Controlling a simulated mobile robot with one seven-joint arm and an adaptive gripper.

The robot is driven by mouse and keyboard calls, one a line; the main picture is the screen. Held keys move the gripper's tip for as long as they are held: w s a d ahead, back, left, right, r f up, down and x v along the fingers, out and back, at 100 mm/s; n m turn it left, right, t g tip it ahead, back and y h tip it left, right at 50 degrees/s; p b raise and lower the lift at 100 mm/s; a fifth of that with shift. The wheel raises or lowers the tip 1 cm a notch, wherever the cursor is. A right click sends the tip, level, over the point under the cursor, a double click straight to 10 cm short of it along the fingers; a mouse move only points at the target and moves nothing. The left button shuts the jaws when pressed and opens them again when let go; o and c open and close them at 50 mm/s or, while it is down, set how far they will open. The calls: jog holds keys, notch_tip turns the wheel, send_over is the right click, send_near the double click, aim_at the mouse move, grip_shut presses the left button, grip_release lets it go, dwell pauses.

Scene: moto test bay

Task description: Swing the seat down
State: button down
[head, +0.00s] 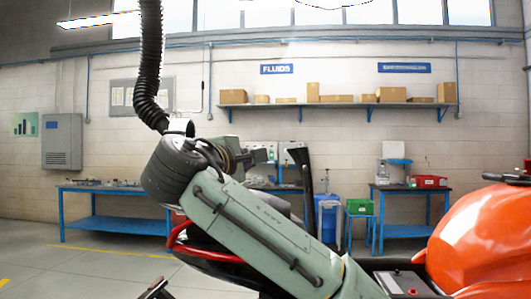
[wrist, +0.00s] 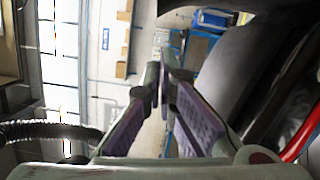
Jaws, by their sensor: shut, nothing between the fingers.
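The motorcycle's orange tank (head: 480,245) fills the lower right of the head view. A thin dark upright panel (head: 304,180) stands behind my forearm and looks like the raised seat; its lower end is hidden. My gripper (head: 266,156) is shut and empty, to the left of the panel's upper part and apparently apart from it. In the wrist view my gripper's purple-padded fingers (wrist: 163,75) meet with nothing between them. A large dark grey surface (wrist: 245,75) lies beside them at right; I cannot tell whether it is the seat or the tail.
A red tube (head: 205,255) runs around the dark tail below my wrist. An open bay with a black box (head: 402,284) sits left of the tank. Blue benches (head: 115,210) and a shelf of boxes (head: 335,103) line the far wall. Floor at left is clear.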

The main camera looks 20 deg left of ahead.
jog(key=w+d+p, duration=0.3)
jog(key=w+p, duration=0.2)
jog(key=w, duration=0.5)
jog(key=shift+r, duration=0.45)
jog(key=shift+d, duration=0.2)
